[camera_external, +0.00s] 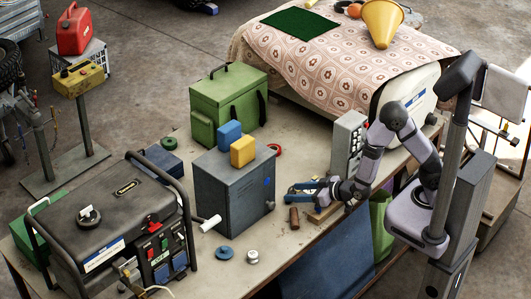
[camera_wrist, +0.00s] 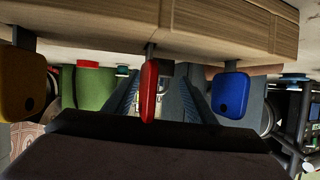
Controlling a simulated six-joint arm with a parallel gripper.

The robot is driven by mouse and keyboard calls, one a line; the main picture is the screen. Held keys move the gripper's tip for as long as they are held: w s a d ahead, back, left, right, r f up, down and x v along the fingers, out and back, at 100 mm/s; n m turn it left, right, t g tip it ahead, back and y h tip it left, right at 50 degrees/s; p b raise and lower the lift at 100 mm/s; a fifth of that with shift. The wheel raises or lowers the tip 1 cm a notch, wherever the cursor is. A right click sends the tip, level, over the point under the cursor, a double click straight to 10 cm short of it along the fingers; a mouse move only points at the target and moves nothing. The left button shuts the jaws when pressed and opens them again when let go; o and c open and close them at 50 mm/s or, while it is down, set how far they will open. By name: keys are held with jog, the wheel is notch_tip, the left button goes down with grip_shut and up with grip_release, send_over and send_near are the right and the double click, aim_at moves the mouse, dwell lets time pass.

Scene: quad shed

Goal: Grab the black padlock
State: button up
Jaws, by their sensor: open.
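I cannot make out a black padlock for certain in either view. In the wrist view a large dark shape (camera_wrist: 160,155) fills the bottom; I cannot tell what it is. Three lock-like tags hang in the wrist view below a wooden board (camera_wrist: 225,30): a yellow one (camera_wrist: 22,85) at left, a red one (camera_wrist: 149,92) seen edge-on in the middle, and a blue one (camera_wrist: 230,95) at right. My gripper (camera_external: 303,190) is open, low over the bench right of the grey box. Nothing is visibly held.
The grey box (camera_external: 230,195), with a blue and a yellow item on top, stands left of my gripper. A brown cylinder (camera_external: 294,218) stands just in front. A grey switch box (camera_external: 348,140) stands behind. A generator (camera_external: 110,215) occupies the bench's left end.

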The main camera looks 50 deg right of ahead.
jog(key=shift+w+a+f, duration=0.1)
jog(key=shift+w+a, duration=0.2)
jog(key=shift+w, duration=0.05)
jog(key=shift+d+r, duration=0.15)
jog(key=shift+r, duration=0.05)
jog(key=shift+w, duration=0.1)
jog(key=shift+c, duration=0.4)
jog(key=shift+r, duration=0.1)
jog(key=c, duration=1)
jog(key=shift+o, duration=0.2)
jog(key=shift+r, duration=0.2)
notch_tip(320, 180, up, 10)
jog(key=p, duration=0.2)
jog(key=shift+w, duration=0.2)
